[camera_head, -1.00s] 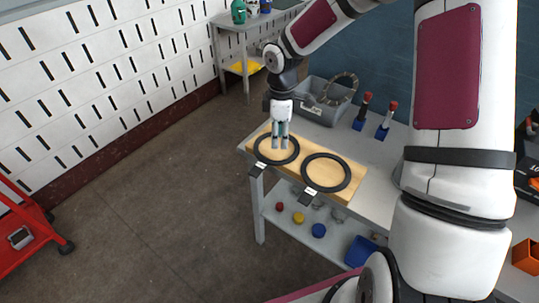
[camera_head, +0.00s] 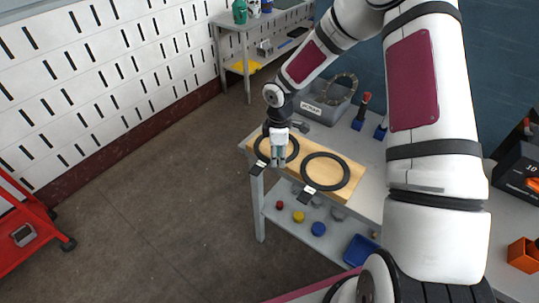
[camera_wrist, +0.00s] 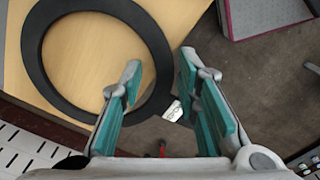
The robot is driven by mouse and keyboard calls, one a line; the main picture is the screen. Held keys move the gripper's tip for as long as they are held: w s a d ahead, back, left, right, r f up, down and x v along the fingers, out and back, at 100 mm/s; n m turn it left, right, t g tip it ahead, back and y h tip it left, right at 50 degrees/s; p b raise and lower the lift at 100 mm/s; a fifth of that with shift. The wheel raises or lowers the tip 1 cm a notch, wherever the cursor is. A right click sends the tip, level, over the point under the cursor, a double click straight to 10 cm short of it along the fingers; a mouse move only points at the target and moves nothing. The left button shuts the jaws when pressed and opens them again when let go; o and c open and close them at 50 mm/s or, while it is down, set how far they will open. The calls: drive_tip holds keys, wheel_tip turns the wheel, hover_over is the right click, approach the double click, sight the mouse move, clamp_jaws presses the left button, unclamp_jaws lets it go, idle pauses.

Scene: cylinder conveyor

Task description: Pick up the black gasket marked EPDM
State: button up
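Two black ring gaskets lie flat on a light wooden board (camera_head: 347,197) at the bench's front edge. The left gasket (camera_head: 296,150) has a small tag (camera_head: 257,168) at its near side. The right gasket (camera_head: 326,188) has another tag (camera_head: 306,197). The lettering is too small to read in the head view. My gripper (camera_head: 278,164) is over the left gasket's near-right side and hides part of it. In the wrist view my gripper (camera_wrist: 160,75) is open and empty. A gasket (camera_wrist: 152,40) fills the left there, its tag (camera_wrist: 173,111) between the fingers, lettering unclear.
A grey bin (camera_head: 322,112) stands behind the board, with blue-based, red-topped items (camera_head: 363,108) to its right. The lower shelf holds small coloured parts and a blue tray (camera_head: 360,249).

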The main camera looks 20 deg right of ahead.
idle(0.3)
clamp_jaws()
